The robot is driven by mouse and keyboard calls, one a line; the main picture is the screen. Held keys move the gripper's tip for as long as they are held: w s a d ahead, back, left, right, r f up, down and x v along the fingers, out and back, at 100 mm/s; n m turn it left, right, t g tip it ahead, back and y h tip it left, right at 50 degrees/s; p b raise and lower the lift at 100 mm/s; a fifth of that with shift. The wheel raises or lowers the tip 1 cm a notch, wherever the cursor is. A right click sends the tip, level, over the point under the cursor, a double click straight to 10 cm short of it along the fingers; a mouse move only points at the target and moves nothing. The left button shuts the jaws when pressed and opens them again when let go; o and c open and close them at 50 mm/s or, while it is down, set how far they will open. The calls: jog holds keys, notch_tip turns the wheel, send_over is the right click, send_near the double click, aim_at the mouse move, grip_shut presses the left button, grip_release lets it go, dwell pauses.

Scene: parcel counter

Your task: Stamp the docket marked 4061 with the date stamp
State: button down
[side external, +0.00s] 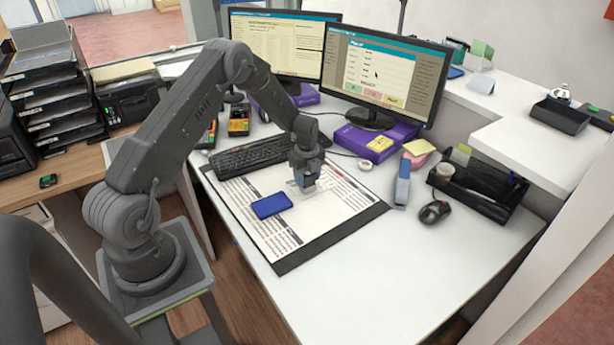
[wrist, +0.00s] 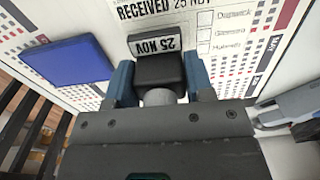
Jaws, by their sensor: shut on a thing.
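My gripper (side external: 305,184) is over the middle of the desk pad, pointing down. In the wrist view its blue fingers (wrist: 161,82) are shut on a black date stamp (wrist: 158,68) with a "25 NOV" label. A white docket (wrist: 225,40) lies beyond the stamp, bearing "RECEIVED 25 NOV" in dark print and a column of tick boxes. No docket number is legible. I cannot tell whether the stamp touches the paper. A flat blue pad (side external: 271,205) lies left of my gripper; it also shows in the wrist view (wrist: 65,62).
The calendar desk pad (side external: 283,262) lies under the work. A keyboard (side external: 250,155) is behind it. A stapler (side external: 402,183), a mouse (side external: 435,212) and a black organiser (side external: 490,205) stand to the right. The front of the desk is clear.

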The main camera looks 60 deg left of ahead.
jog(key=shift+f, duration=0.35)
dwell(0.6)
jog(key=shift+r, duration=3.05)
